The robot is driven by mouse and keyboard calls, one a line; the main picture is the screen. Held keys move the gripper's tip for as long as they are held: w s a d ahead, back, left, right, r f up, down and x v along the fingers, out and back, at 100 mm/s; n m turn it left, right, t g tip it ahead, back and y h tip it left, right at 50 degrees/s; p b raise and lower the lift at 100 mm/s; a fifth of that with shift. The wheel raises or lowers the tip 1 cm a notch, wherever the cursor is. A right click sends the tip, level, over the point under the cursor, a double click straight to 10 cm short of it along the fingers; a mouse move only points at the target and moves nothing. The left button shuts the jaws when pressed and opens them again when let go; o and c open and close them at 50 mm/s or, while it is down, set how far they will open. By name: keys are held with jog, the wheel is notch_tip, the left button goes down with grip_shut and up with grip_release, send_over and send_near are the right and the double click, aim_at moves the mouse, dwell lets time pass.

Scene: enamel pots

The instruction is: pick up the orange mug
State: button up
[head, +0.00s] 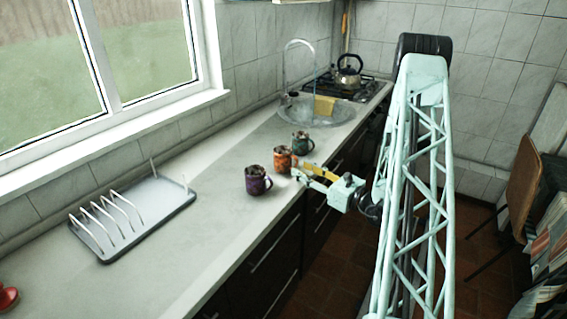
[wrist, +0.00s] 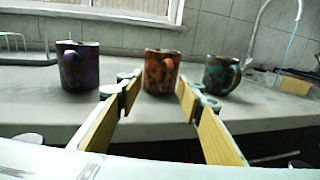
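The orange mug (head: 282,159) stands upright on the counter between a purple mug (head: 258,181) and a green mug (head: 302,143). In the wrist view the orange mug (wrist: 161,72) is dark-mottled and sits in the middle, with its handle towards the camera. My gripper (head: 298,172) is at the counter's front edge beside the orange mug. In the wrist view its yellow-sided fingers (wrist: 157,88) are spread apart, with the orange mug showing between and just beyond the tips. I cannot tell whether either finger touches it.
The purple mug (wrist: 78,66) stands to the left and the green mug (wrist: 221,75) to the right, both close to the fingers. A dish rack (head: 133,213) lies further left on the counter (head: 200,180). The sink (head: 318,112) and a kettle (head: 347,74) are at the back.

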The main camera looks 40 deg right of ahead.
aim_at(290, 163)
jog(key=shift+w+f+b, duration=0.15)
jog(key=shift+w+b, duration=0.35)
jog(key=shift+w, duration=1.1)
jog(key=shift+w+a, duration=0.15)
jog(key=shift+w, duration=0.85)
jog(key=shift+c, duration=0.5)
grip_shut()
